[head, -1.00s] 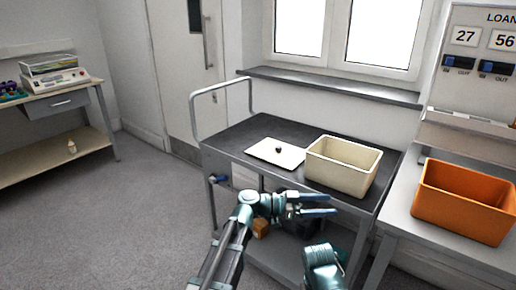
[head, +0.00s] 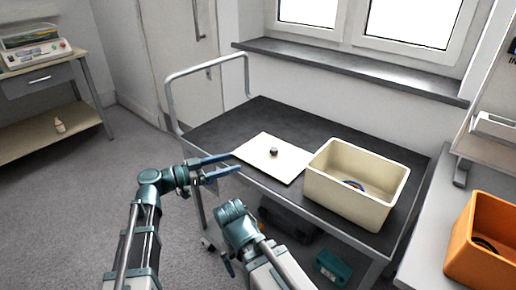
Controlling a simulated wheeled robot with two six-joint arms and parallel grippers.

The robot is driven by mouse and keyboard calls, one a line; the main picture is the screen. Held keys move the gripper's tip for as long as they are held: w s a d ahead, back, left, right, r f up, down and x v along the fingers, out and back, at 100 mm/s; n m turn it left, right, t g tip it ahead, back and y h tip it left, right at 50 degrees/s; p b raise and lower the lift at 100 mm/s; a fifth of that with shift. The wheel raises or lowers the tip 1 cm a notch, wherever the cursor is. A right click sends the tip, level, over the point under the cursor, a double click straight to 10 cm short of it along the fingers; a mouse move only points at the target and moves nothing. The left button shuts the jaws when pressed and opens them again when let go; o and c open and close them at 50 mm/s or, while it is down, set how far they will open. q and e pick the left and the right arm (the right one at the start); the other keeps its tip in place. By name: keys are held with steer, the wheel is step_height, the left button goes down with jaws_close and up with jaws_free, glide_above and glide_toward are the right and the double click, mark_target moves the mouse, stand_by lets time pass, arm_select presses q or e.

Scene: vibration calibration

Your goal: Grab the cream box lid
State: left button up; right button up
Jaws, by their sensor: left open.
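The cream box lid (head: 263,163) is a flat cream panel with a small dark knob (head: 273,152) in its middle. It lies flat on the dark top of the cart, left of the cream box (head: 343,199). The cream box is uncovered, and a dark ring-like item (head: 354,185) shows inside. My left gripper (head: 238,163) is open, its two fingers pointing right, close to the lid's left edge in the picture; I cannot tell whether it touches.
The cart (head: 222,125) has a tubular handle (head: 172,95) at its left and a lower shelf with a teal item (head: 333,266). An orange bin (head: 474,246) stands on the grey bench at right. The cart's top is free behind the lid.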

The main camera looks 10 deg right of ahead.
arm_select(q)
glide_toward(267, 157)
steer(key=d, duration=0.1)
steer(key=w+d+r, duration=0.1)
steer(key=d, duration=0.2)
steer(key=shift+w+d+r, duration=0.15)
steer(key=shift+w, duration=0.15)
steer(key=shift+r+x, duration=0.15)
steer(key=shift+x, duration=1.25)
steer(key=shift+r+x, duration=0.15)
steer(key=shift+x, duration=1.3)
steer(key=shift+s, duration=0.15)
jaws_close()
